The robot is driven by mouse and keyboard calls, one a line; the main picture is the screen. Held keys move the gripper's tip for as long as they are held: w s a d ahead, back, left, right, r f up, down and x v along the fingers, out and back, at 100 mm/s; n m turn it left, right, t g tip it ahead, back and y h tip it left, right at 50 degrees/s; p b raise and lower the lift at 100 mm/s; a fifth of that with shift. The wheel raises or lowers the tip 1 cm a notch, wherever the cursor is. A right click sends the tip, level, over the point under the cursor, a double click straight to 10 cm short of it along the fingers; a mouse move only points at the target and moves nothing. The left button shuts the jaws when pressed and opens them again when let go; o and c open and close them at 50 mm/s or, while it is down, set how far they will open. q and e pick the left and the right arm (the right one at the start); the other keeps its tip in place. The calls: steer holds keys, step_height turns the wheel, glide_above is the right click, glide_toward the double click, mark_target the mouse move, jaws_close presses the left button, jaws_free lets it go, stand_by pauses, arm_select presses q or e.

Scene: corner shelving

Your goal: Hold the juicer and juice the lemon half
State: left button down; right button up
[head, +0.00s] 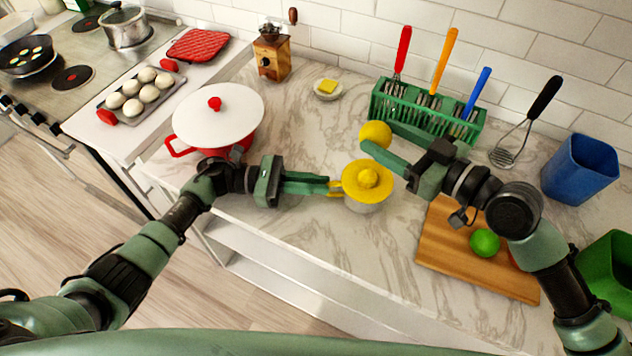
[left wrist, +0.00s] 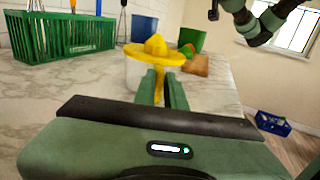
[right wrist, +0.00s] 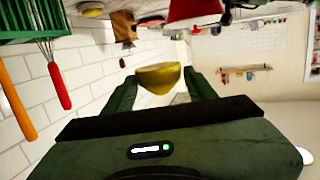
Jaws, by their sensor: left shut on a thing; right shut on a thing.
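The juicer (head: 368,182) has a yellow ridged top and a clear cup, and stands upright on the marble counter; it also shows in the left wrist view (left wrist: 152,52). My left gripper (head: 330,186) is shut on the juicer's yellow handle at its left side. The lemon half (head: 375,133) is between the fingers of my right gripper (head: 368,138), raised behind the juicer and apart from it. In the right wrist view the lemon half (right wrist: 159,77) shows its yellow rind between the two green fingers. Its cut face is not clearly seen.
A green rack (head: 428,108) with colored-handled utensils stands behind my right gripper. A wooden board (head: 455,258) with a lime (head: 485,242) lies at right. A red pot with a white lid (head: 217,115) stands left. The counter in front of the juicer is clear.

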mark_target(377, 186)
stand_by(0.8)
arm_select(q)
steer(key=c, duration=1.6)
jaws_free()
steer(key=shift+o, duration=0.2)
jaws_close()
arm_select(e)
steer(key=shift+s+d+f, duration=0.1)
steer(key=shift+s+f, duration=0.1)
steer(key=shift+f, duration=2.2)
steer(key=shift+s+d+f, duration=0.1)
steer(key=shift+s+f, duration=0.05)
steer(key=shift+f, duration=2.2)
